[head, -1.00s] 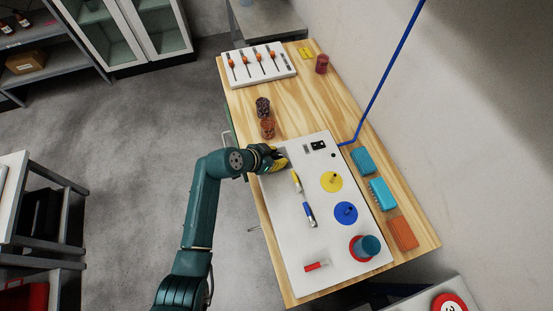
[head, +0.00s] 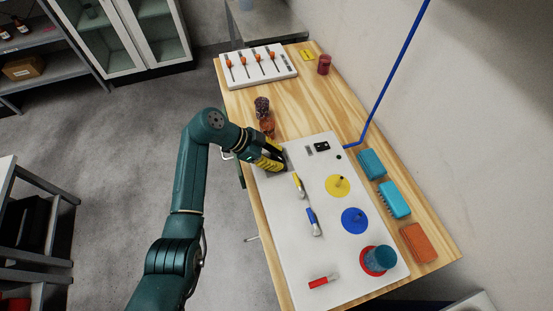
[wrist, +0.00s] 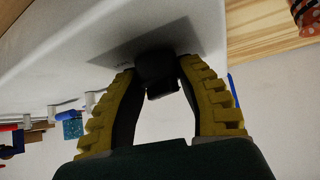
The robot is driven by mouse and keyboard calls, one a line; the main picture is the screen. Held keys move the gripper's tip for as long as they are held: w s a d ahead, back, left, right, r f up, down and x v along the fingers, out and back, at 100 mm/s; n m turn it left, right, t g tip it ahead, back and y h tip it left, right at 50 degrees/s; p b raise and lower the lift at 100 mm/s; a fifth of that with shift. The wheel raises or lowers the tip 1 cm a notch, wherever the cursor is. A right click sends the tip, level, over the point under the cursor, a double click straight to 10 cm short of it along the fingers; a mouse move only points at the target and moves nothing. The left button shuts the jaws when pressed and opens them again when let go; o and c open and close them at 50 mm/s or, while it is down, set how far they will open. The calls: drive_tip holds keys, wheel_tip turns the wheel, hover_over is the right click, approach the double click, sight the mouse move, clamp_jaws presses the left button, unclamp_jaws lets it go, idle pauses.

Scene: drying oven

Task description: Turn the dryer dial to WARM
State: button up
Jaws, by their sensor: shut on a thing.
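The dryer dial (wrist: 158,70) is a dark knob on a grey square patch of the white panel (wrist: 60,50). My gripper (wrist: 158,88) has its two yellow-padded fingers on either side of the knob and is shut on it. In the head view my gripper (head: 273,160) is at the upper left corner of the white panel (head: 285,225), and it hides the dial there. No WARM mark or pointer can be read in either view.
Yellow and blue discs (head: 354,221), small levers (head: 314,221) and a teal cylinder on a red base (head: 380,258) are on the panel. Brown jars (head: 262,106) stand just behind my gripper. Teal and orange blocks (head: 418,243) lie at the right edge.

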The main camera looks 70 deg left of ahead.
drive_tip(key=shift+f, duration=0.25)
drive_tip(key=o, duration=1.2)
drive_tip(key=shift+r, duration=0.1)
drive_tip(key=shift+o, duration=0.2)
drive_tip(key=shift+r, duration=0.1)
drive_tip(key=shift+s+a+r, duration=0.1)
drive_tip(key=shift+s+r, duration=0.1)
drive_tip(key=shift+r, duration=0.05)
drive_tip(key=v, duration=1.1)
drive_tip(key=shift+s+a, duration=0.1)
drive_tip(key=shift+s, duration=0.05)
